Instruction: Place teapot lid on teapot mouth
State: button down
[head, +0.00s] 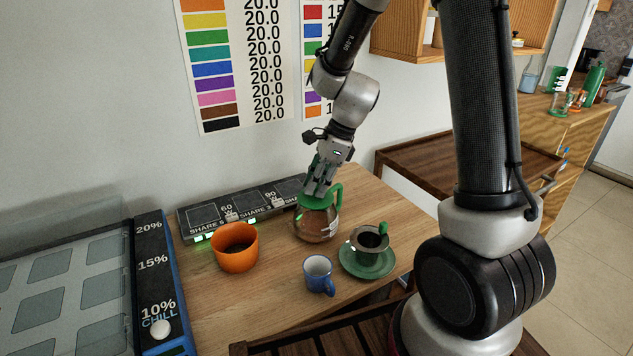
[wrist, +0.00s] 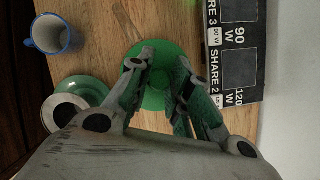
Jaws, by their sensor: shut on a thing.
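The teapot (head: 318,228) stands on the wooden table. It has a clear round body with brownish contents and a green handle (head: 338,192). My gripper (head: 318,190) points down directly over its mouth. In the wrist view my gripper (wrist: 160,66) has its fingers around the middle of a round green disc, the teapot lid (wrist: 152,97), and is shut on it. The lid lies over the teapot's top. My fingers hide part of the lid, and I cannot tell whether it touches the rim.
A blue mug (head: 318,275) and a green saucer (head: 366,265) with a dark-filled cup stand in front of the teapot. An orange cup (head: 235,247) is to the left. A dark power strip (head: 245,205) runs along the wall behind. Bare table lies between the orange cup and blue mug.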

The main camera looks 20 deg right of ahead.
jog(key=shift+f, duration=0.35)
jog(key=c, duration=1.3)
grip_release()
jog(key=shift+r, duration=0.35)
jog(key=w+v, duration=0.1)
jog(key=v, duration=1.2)
jog(key=s+d+r+n+t+h, duration=0.2)
jog(key=s+d+n, duration=0.3)
jog(key=s+n, duration=0.5)
jog(key=s+d+r+n+t+h, duration=0.1)
jog(key=s+d+r+n, duration=0.3)
jog(key=s+n, duration=0.6)
jog(key=shift+s+d+t+h, duration=0.4)
jog(key=shift+s+h, duration=0.3)
jog(key=shift+s, duration=0.45)
